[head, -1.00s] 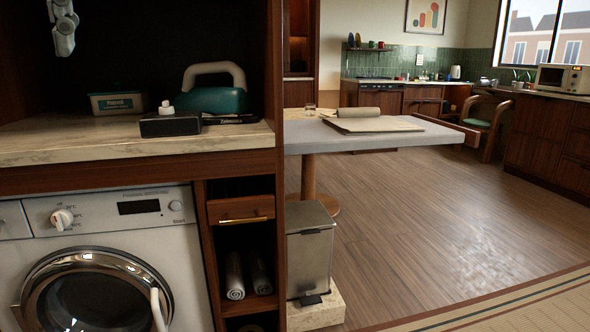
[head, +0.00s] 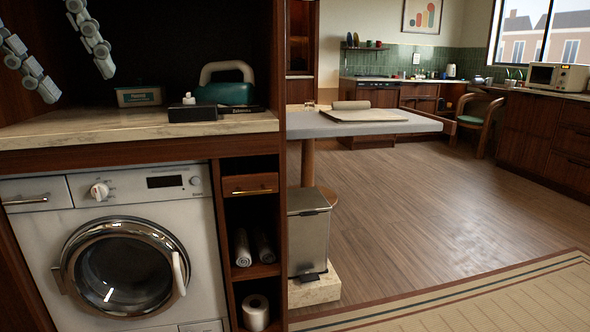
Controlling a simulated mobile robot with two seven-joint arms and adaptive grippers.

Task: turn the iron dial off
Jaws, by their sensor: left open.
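The teal iron (head: 225,93) with a pale looped handle stands on the counter inside the dark alcove, at its right side. A small white knob-like piece (head: 189,99) shows in front of the iron, above a black box (head: 192,114). I cannot tell whether it belongs to the iron, and I cannot make out the iron's dial or its setting. My left gripper (head: 77,80) hangs at the upper left with its two grey segmented fingers spread and empty. It is left of the iron and apart from it. My right gripper is not in view.
A green-labelled tin (head: 139,96) stands left of the iron. The marble counter (head: 70,132) is clear at its left. Below is a washing machine (head: 125,265). A wooden upright (head: 281,190) bounds the alcove at right, with a bin (head: 308,235) beyond it.

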